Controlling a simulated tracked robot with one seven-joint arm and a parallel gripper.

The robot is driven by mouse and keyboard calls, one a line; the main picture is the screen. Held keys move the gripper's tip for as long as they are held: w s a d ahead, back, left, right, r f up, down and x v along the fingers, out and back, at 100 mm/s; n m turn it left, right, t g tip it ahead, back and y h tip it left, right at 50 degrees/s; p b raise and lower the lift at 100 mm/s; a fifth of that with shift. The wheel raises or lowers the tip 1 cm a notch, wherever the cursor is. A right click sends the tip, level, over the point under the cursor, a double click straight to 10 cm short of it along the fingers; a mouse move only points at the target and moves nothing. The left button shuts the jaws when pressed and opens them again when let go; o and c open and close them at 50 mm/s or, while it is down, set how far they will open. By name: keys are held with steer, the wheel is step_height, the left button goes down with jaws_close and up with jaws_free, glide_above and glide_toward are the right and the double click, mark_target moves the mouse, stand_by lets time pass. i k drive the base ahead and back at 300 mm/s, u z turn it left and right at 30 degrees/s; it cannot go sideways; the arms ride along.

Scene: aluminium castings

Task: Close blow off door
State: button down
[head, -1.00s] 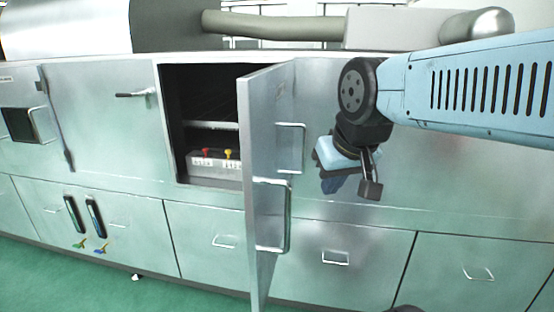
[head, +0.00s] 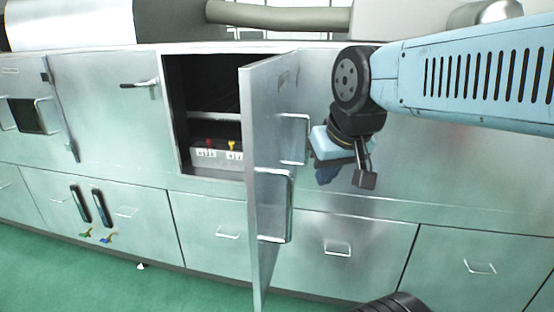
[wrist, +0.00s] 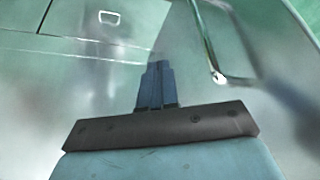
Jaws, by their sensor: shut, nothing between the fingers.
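The blow off door (head: 262,190) is a metal panel standing wide open, jutting out from the cabinet toward me. In the wrist view, my gripper's fingers (wrist: 157,85) are together and empty, with the door handle (wrist: 212,55) at upper right. Whether the fingers touch the door cannot be told.
Drawers with handles (head: 338,247) line the lower front. A closed panel with a lever (head: 140,84) is left of the opening. Green floor (head: 120,280) lies clear in front.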

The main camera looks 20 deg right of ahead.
mark_target(268, 88)
steer(key=z, duration=0.2)
steer(key=k, duration=1)
steer(key=u, duration=0.4)
